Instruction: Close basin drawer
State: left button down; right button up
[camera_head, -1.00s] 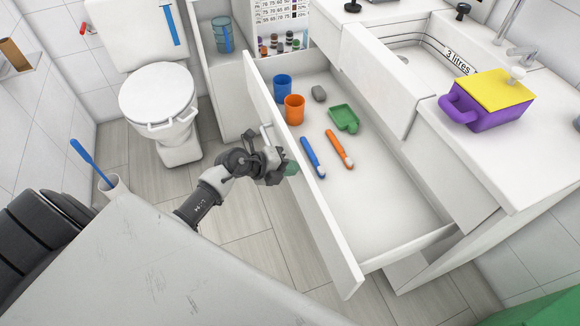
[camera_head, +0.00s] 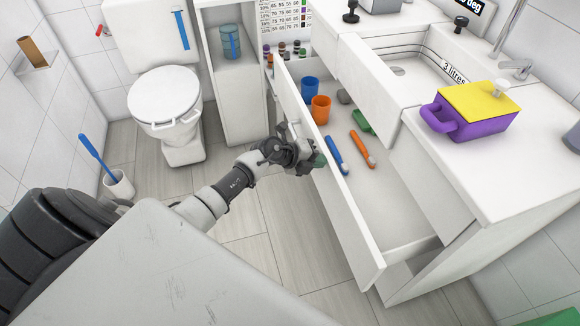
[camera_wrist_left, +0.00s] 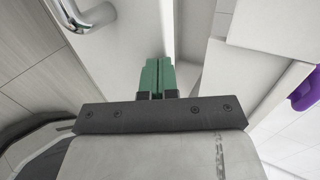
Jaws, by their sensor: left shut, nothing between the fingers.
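The basin drawer (camera_head: 353,208) is partly open under the white basin counter. Its white front panel faces my left arm. My left gripper (camera_head: 318,160) is at the outer face of that panel, close to the bar handle (camera_head: 284,130). In the left wrist view its green fingers (camera_wrist_left: 157,78) are together with nothing between them, and they point at the white panel. The metal handle (camera_wrist_left: 92,17) shows at the upper left there, apart from the fingers. Whether the fingertips touch the panel is hard to tell. My right gripper is not in view.
The drawer holds a blue cup (camera_head: 310,88), an orange cup (camera_head: 320,109), blue and orange toothbrushes (camera_head: 362,148) and a green dish (camera_head: 363,122). A purple and yellow box (camera_head: 472,112) stands on the counter. A toilet (camera_head: 165,100) stands at left.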

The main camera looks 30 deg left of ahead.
pick_arm(q)
jog(key=w+d+b, duration=0.3)
jog(key=w+d, duration=0.7)
jog(key=w, duration=0.2)
jog(key=shift+w+d+r, duration=0.15)
jog(key=shift+w+d, duration=0.2)
jog(key=shift+w, duration=0.05)
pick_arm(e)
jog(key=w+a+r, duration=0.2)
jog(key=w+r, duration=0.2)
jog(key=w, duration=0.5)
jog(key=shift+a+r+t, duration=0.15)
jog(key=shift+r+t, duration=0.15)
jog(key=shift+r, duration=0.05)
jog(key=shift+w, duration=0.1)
